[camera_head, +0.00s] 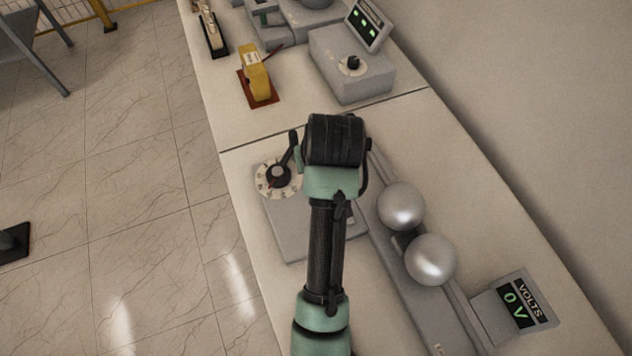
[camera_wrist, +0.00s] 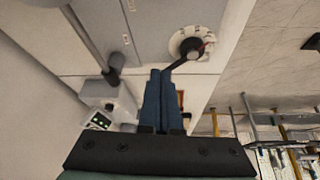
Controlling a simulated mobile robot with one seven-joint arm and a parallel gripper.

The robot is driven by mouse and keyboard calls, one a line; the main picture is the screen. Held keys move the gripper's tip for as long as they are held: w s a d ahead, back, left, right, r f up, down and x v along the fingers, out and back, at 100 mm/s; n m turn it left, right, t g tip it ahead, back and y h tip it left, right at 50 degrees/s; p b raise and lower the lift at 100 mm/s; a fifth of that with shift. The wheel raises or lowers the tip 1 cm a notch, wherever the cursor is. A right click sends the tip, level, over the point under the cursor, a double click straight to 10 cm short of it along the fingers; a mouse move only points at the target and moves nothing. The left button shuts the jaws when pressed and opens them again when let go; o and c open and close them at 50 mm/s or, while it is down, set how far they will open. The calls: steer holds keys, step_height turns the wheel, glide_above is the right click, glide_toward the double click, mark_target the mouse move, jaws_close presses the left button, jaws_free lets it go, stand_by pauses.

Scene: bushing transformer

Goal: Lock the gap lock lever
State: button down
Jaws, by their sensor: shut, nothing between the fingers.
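A round white dial (camera_head: 278,178) with a black lever (camera_head: 293,148) sits on a grey box left of my gripper (camera_head: 336,140). No label naming the gap lock lever is legible. The wrist view shows the dial (camera_wrist: 190,42) and the lever (camera_wrist: 180,62), whose free end reaches close to my fingertips (camera_wrist: 160,73). The fingers are shut with nothing between them. I cannot tell whether they touch the lever. A black upright post (camera_wrist: 113,68) stands near the grey rail in the wrist view. Two silver spheres (camera_head: 401,206) (camera_head: 431,260) sit on the rail, close together.
A display reading 0 V (camera_head: 516,307) stands at the lower right. Beyond a table seam are a yellow device (camera_head: 255,72) on a red-brown base and a grey box (camera_head: 352,85) with a knob and display. Tiled floor (camera_head: 110,190) is open at left; a wall bounds the right.

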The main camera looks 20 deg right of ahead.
steer(key=s+f, duration=0.1)
steer(key=s+f+g, duration=0.1)
steer(key=shift+s+f, duration=0.15)
steer(key=shift+f, duration=0.2)
steer(key=p+x, duration=0.1)
steer(key=x, duration=0.8)
steer(key=shift+a+f, duration=0.15)
steer(key=shift+a, duration=0.05)
steer(key=shift+s+f+p, duration=0.2)
steer(key=shift+f+p, duration=0.1)
steer(key=shift+p, duration=0.2)
steer(key=shift+s+a+p, duration=0.1)
steer(key=shift+s+p, duration=0.4)
steer(key=shift+s, duration=0.35)
steer(key=shift+s+a+p, duration=0.15)
steer(key=shift+s+p, duration=0.35)
steer(key=shift+s, duration=0.35)
